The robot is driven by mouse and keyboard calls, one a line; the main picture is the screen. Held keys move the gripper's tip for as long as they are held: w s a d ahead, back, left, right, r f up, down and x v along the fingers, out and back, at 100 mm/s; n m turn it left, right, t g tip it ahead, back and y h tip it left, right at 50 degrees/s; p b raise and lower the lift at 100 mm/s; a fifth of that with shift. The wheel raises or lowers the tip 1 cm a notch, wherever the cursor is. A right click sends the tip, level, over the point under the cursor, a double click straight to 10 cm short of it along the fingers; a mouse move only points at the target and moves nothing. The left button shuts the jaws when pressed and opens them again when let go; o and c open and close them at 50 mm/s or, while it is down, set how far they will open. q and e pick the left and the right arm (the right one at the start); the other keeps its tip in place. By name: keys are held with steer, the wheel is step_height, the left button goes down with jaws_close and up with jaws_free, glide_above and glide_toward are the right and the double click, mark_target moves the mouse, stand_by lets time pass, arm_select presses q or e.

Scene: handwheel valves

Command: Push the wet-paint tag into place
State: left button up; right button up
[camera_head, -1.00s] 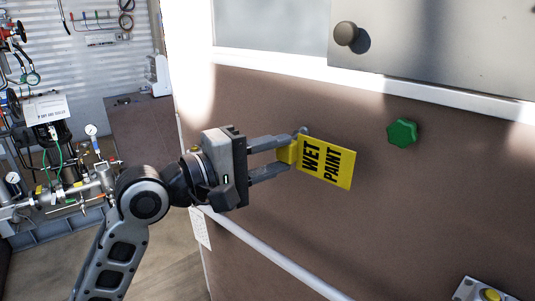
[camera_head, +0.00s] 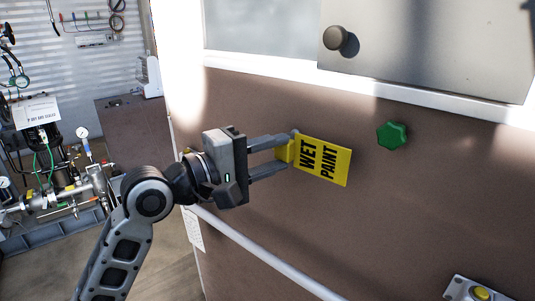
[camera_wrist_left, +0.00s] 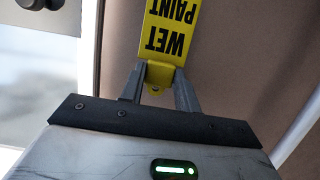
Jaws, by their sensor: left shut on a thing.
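The yellow wet-paint tag (camera_head: 322,161) with black letters is at the brown panel in the head view. My left gripper (camera_head: 287,153) is shut on the yellow tab at the tag's left end. In the left wrist view the tag (camera_wrist_left: 168,28) extends away from the fingers, and its yellow tab (camera_wrist_left: 160,74) sits between the two fingertips. A small grey round piece shows behind the upper fingertip in the head view. I cannot tell whether the tag touches the panel. My right gripper is not in view.
A green knob (camera_head: 392,135) sits on the brown panel (camera_head: 400,220) right of the tag. A dark round knob (camera_head: 335,38) is on the grey door above. A white rail (camera_head: 262,254) runs below. A yellow button (camera_head: 481,293) is at lower right. Gauges and pipes stand at left.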

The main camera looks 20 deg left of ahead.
arm_select(q)
steer(key=shift+w+d+p, duration=0.25)
steer(key=shift+w+d, duration=0.05)
steer(key=shift+w, duration=0.35)
steer(key=shift+w+d+p, duration=0.2)
steer(key=shift+w+d, duration=0.05)
steer(key=shift+w, duration=0.35)
steer(key=o, duration=1)
steer(key=shift+o, duration=0.2)
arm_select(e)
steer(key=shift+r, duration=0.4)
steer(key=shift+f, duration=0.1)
arm_select(q)
steer(key=b+v, duration=0.1)
steer(key=v, duration=0.2)
steer(key=shift+f, duration=0.15)
steer(key=b+v, duration=0.3)
steer(key=v, duration=1)
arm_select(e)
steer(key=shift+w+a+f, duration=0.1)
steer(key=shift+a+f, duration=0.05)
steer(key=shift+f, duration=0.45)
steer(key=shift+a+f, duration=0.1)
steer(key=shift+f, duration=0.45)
arm_select(q)
steer(key=shift+w, duration=0.1)
